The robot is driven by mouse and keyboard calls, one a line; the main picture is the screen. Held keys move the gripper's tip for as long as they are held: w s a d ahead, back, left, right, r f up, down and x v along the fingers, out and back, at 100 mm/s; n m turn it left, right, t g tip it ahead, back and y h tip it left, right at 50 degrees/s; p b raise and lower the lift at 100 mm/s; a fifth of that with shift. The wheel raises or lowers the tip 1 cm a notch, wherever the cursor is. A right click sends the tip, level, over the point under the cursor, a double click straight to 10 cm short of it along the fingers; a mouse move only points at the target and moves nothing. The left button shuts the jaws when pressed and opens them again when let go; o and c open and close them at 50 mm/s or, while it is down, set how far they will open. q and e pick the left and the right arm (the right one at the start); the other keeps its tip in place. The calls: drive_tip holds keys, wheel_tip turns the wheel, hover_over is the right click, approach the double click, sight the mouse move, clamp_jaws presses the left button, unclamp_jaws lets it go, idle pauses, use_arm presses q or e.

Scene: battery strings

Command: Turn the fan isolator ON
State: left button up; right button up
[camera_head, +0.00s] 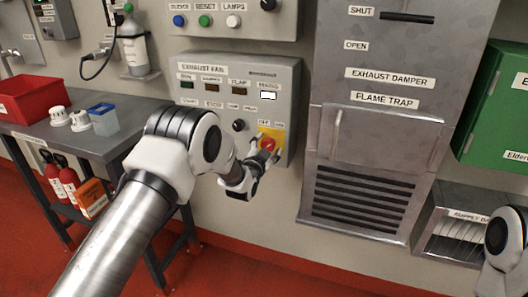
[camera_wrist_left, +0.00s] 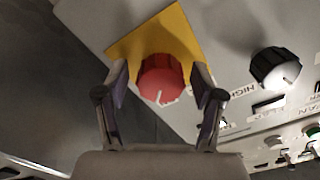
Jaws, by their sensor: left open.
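The fan isolator is a red rotary knob (camera_head: 267,144) on a yellow plate (camera_head: 274,133), low on the right of the grey exhaust fan panel (camera_head: 285,85). In the left wrist view the red knob (camera_wrist_left: 161,78) sits between the fingers, with a pale pointer mark at its lower edge. The yellow plate (camera_wrist_left: 180,32) shows behind it. My left gripper (camera_wrist_left: 159,92) is open, one finger on each side of the knob; I cannot tell whether they touch it. In the head view my left gripper (camera_head: 258,160) is at the knob. Only a piece of my right arm shows at the right edge.
A black knob (camera_head: 238,125) is left of the isolator; it also shows in the wrist view (camera_wrist_left: 275,68). The exhaust damper and flame trap cabinet (camera_head: 370,110) stands close on the right. A bench (camera_head: 110,135) with a red bin (camera_head: 30,98) is at left.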

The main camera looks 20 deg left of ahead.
use_arm(q)
drive_tip(key=s, duration=1.1)
drive_tip(key=shift+s+a, duration=0.2)
drive_tip(key=shift+s, duration=0.05)
drive_tip(key=s+a+f+n+g+p, duration=0.1)
drive_tip(key=s+f+n+g+p, duration=0.1)
drive_tip(key=s+f+g+p, duration=1.1)
drive_tip(key=s+f+n+g+b, duration=0.1)
drive_tip(key=s+f+n+g, duration=0.1)
drive_tip(key=s, duration=1.3)
drive_tip(key=s+f+n+g+b, duration=0.1)
drive_tip(key=s+f+n+g, duration=0.2)
drive_tip(key=s, duration=1.3)
drive_tip(key=shift+s+f+n, duration=0.2)
drive_tip(key=shift+f+n, duration=0.3)
drive_tip(key=shift+f, duration=0.15)
